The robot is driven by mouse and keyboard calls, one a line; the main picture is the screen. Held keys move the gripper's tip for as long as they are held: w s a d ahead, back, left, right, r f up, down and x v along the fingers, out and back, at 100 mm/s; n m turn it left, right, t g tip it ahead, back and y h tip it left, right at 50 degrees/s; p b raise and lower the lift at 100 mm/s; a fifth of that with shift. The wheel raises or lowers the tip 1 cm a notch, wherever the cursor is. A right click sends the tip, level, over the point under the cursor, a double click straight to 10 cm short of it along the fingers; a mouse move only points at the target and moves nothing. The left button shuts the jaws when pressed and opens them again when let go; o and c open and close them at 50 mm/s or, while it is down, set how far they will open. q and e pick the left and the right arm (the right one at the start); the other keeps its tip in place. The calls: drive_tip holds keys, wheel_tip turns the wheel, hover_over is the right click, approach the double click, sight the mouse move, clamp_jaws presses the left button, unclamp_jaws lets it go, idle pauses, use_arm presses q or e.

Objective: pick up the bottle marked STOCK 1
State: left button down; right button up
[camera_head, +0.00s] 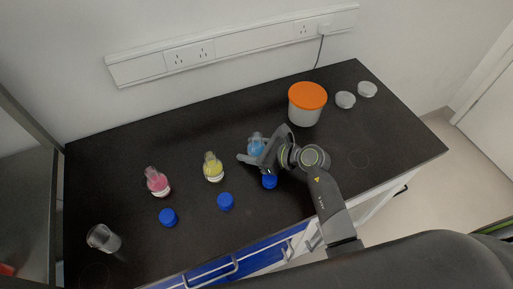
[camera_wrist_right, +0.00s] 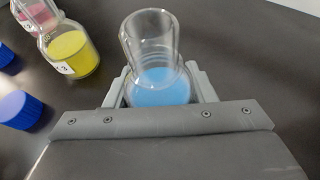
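A clear glass bottle with blue liquid (camera_head: 256,148) stands on the dark bench. It also shows in the right wrist view (camera_wrist_right: 155,85), where no label on it can be read. My right gripper (camera_head: 258,157) is at this bottle, with one finger on each side of its lower body in the wrist view (camera_wrist_right: 160,88). Whether the fingers press on the glass cannot be told. A bottle with yellow liquid (camera_head: 213,169) and one with pink liquid (camera_head: 157,183) stand to the left. The yellow one's white label is only partly readable. My left gripper is out of view.
Blue caps (camera_head: 225,201) lie in front of the bottles, one (camera_head: 269,182) close to my right gripper. A tub with an orange lid (camera_head: 307,100) and two small pale dishes (camera_head: 345,99) are at the back right. An empty glass beaker (camera_head: 103,238) is at front left.

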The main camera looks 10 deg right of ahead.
drive_tip(key=c, duration=0.4)
drive_tip(key=shift+c, duration=0.2)
drive_tip(key=shift+r, duration=0.15)
